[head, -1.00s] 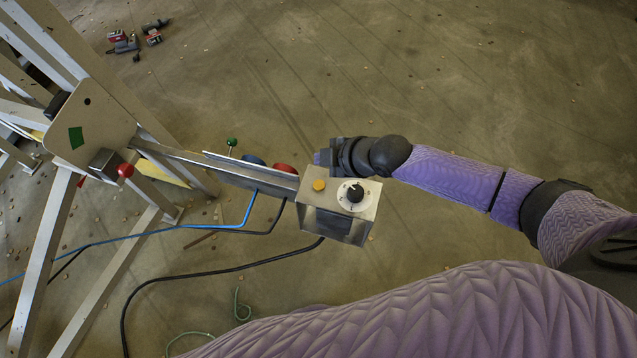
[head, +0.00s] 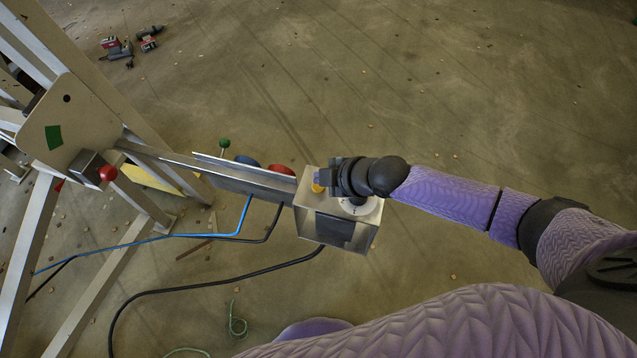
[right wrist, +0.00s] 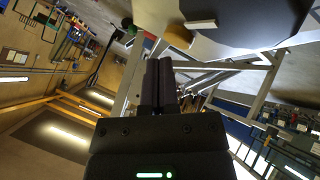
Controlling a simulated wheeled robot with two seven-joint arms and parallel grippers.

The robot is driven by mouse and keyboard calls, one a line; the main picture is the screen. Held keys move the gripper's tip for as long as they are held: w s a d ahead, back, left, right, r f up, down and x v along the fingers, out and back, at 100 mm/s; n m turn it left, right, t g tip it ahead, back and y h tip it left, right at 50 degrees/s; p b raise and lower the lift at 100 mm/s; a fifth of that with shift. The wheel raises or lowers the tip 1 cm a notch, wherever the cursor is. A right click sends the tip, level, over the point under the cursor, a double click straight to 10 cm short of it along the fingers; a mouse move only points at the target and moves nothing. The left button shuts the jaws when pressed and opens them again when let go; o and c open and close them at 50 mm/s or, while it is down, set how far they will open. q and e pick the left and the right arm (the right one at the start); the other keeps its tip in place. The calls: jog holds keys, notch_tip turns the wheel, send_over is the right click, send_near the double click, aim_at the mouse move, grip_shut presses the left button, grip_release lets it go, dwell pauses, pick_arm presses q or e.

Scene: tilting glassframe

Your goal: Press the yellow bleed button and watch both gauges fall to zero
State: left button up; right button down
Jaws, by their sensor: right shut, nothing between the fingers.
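The yellow bleed button (head: 318,187) is on top of a metal control box (head: 340,228) at the end of a rail. My right gripper (head: 326,176) is over the box top, its fingertips beside and partly over the button. I cannot tell whether they touch it. In the right wrist view the closed fingers (right wrist: 158,85) point toward a yellow rounded shape (right wrist: 178,36), which looks like the button. The fingers hold nothing. My left gripper is out of view.
A dial (head: 370,206) is partly hidden under my right wrist. Green (head: 224,143), blue and red (head: 280,169) knobs line the rail. A red ball lever (head: 108,173) is on the frame at left. Hoses trail across the floor. Power tools (head: 118,48) lie farther off.

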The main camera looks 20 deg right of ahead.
dwell(0.4)
dwell(0.5)
dwell(0.6)
jog(key=shift+f+b, duration=0.3)
jog(key=shift+f, duration=0.15)
